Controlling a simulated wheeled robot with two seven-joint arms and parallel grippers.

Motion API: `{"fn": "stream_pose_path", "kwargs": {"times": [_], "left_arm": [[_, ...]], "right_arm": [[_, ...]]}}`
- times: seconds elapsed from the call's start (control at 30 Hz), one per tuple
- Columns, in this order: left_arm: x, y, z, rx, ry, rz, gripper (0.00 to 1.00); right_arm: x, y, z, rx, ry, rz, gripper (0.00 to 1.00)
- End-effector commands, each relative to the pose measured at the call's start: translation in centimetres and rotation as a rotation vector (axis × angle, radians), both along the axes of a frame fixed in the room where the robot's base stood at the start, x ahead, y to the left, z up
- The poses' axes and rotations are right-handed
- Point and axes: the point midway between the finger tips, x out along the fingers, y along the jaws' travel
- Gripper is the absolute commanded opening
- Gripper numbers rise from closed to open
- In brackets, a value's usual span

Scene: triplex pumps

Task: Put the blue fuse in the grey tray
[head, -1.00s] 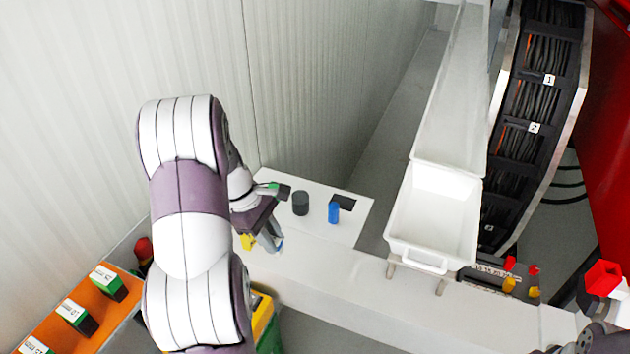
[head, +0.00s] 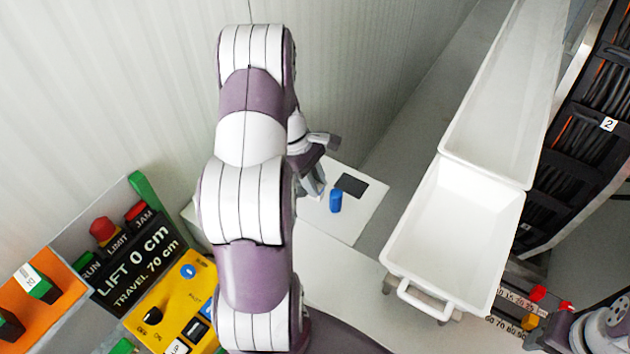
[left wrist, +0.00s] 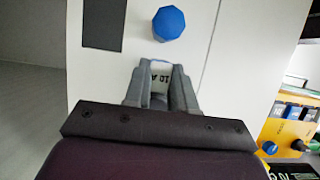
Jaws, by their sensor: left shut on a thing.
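My left gripper (left wrist: 163,72) is shut on a small pale fuse (left wrist: 160,72) marked 10 A, with a thin blue edge. In the head view the left gripper (head: 318,190) is above the white board, left of a standing blue cylinder (head: 336,203). The blue cylinder also shows in the left wrist view (left wrist: 168,23), just beyond the fingertips and apart from them. A flat dark grey rectangle (head: 351,186) lies on the board beside it; I cannot tell whether it is the tray. My right arm shows at the lower right; its jaws are unclear.
The white board (head: 365,215) has bare room at its front and right. A large empty white tub (head: 455,225) with a handle stands to the right. A yellow panel (head: 165,300) and a black lift display (head: 135,260) are at lower left. The wall is close behind the left arm.

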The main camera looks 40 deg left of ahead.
Motion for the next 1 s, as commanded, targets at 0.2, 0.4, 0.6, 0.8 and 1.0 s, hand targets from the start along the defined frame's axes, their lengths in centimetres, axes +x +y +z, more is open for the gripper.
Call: {"fn": "stream_pose_path", "kwargs": {"times": [0.2,0.4,0.6,0.8,1.0], "left_arm": [[0.0,0.0,-0.7,0.001,0.0,-0.001,0.0],[0.0,0.0,-1.1,0.001,0.0,-0.001,0.0],[0.0,0.0,-1.1,0.001,0.0,0.0,0.5],[0.0,0.0,-1.1,0.001,0.001,0.0,0.5],[0.0,0.6,0.4,0.003,-0.005,0.001,0.5]], "right_arm": [[0.0,0.0,0.1,0.0,0.0,0.0,0.49],[0.0,0.0,-0.1,0.0,0.001,0.0,0.49],[0.0,0.0,-0.1,0.0,0.001,0.0,0.49],[0.0,0.0,-0.1,0.0,0.001,0.0,0.49],[0.0,0.0,-0.5,0.0,0.0,0.0,0.49]]}}
